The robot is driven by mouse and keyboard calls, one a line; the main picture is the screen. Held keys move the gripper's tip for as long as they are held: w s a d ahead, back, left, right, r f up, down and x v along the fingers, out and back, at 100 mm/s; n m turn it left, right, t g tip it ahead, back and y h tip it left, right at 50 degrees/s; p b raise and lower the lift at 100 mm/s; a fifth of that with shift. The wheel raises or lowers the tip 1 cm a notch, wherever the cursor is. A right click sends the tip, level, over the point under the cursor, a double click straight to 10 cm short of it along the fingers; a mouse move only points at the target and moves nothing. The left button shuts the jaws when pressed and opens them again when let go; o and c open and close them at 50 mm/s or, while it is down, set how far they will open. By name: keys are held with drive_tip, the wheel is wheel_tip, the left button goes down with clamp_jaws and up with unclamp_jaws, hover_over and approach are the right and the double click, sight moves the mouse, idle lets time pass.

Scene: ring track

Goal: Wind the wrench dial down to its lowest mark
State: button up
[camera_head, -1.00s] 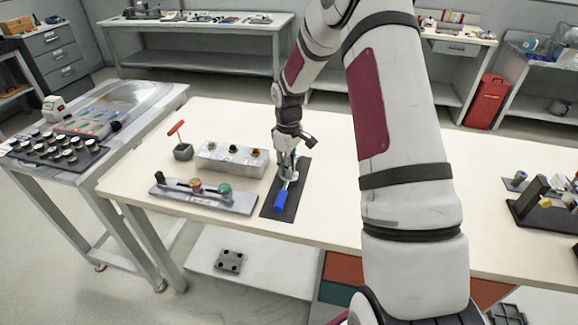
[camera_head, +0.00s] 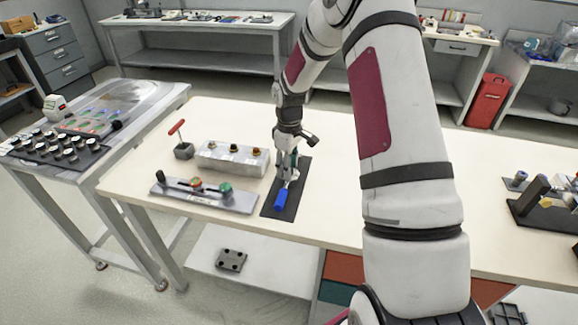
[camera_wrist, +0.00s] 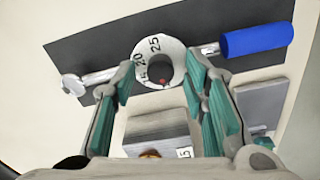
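The wrench lies on a black mat (camera_head: 272,207), with its blue handle (camera_head: 281,199) toward the front edge of the table. In the wrist view the blue handle (camera_wrist: 256,40) is at the right and the silver head (camera_wrist: 74,84) at the left. Between them is the white dial (camera_wrist: 143,49), marked 15, 20 and 25, with a dark centre knob (camera_wrist: 158,69) bearing a red dot. My gripper (camera_wrist: 160,70) points down over the dial, its teal-padded fingers apart on either side of it. Finger contact with the dial cannot be told. In the head view my gripper (camera_head: 287,172) hides the dial.
Left of the mat are a metal block with several fittings (camera_head: 232,160), a grey bar with coloured knobs (camera_head: 205,194) and a red-handled tool in a holder (camera_head: 182,145). A black rack (camera_head: 540,211) stands at the far right. Bare tabletop (camera_head: 325,215) lies right of the mat.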

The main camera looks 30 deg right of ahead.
wheel_tip(320, 180, up, 12)
idle(0.6)
idle(0.4)
drive_tip(key=s+a+r+m+t+h, duration=0.1)
drive_tip(key=s+a+r, duration=0.4)
drive_tip(key=s+r, duration=0.25)
drive_tip(key=s+a+r+m+t, duration=0.1)
drive_tip(key=s+a+r+m, duration=0.1)
drive_tip(key=s+a+r, duration=0.45)
drive_tip(key=s+a+r+m+t, duration=0.1)
drive_tip(key=s+a, duration=0.1)
drive_tip(key=s, duration=0.7)
drive_tip(key=s+a+r+m+t+y+p, duration=0.1)
drive_tip(key=s+a+m, duration=0.1)
drive_tip(key=s, duration=0.7)
drive_tip(key=shift+s+r, duration=0.25)
drive_tip(key=shift+r, duration=0.15)
